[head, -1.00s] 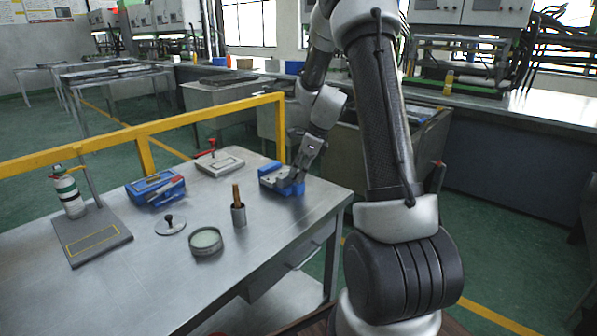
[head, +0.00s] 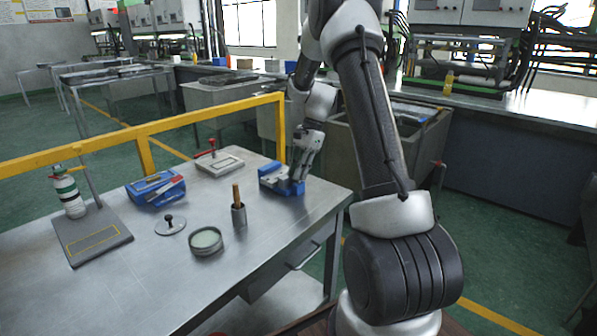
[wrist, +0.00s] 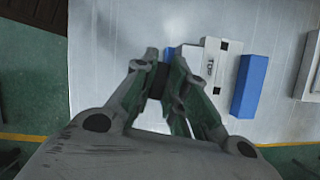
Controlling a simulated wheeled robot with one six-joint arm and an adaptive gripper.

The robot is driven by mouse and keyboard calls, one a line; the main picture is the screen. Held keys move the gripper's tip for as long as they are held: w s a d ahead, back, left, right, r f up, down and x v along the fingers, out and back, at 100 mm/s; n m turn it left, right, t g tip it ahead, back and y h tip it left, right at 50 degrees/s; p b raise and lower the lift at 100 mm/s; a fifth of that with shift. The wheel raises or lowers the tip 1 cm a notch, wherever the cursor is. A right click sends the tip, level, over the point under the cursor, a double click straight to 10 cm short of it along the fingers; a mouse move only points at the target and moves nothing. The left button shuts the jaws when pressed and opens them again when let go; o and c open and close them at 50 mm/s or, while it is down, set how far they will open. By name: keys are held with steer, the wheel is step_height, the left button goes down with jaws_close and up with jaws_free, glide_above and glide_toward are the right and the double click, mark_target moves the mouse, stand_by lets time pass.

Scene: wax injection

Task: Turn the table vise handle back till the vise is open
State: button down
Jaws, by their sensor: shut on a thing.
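The table vise (head: 270,180) is blue with a grey metal middle and sits near the right rear of the metal table. In the wrist view its blue block (wrist: 249,86) and pale grey body (wrist: 214,66) lie right of my fingers. My gripper (head: 298,178) is at the right end of the vise, pointing down. In the wrist view my gripper (wrist: 166,62) is shut on a small dark piece, the vise handle (wrist: 156,82), between its fingers. The fingers hide most of the handle. I cannot tell how wide the jaw gap is.
A red-handled clamp plate (head: 220,164) stands behind and left of the vise. A yellow rail (head: 190,122) runs along the back.

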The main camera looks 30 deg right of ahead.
steer(key=shift+n+g, duration=0.3)
steer(key=shift+n, duration=0.6)
steer(key=c, duration=1.4)
jaws_free()
steer(key=shift+c, duration=0.2)
steer(key=v, duration=0.8)
steer(key=shift+w+a+n, duration=0.1)
steer(key=shift+n, duration=0.2)
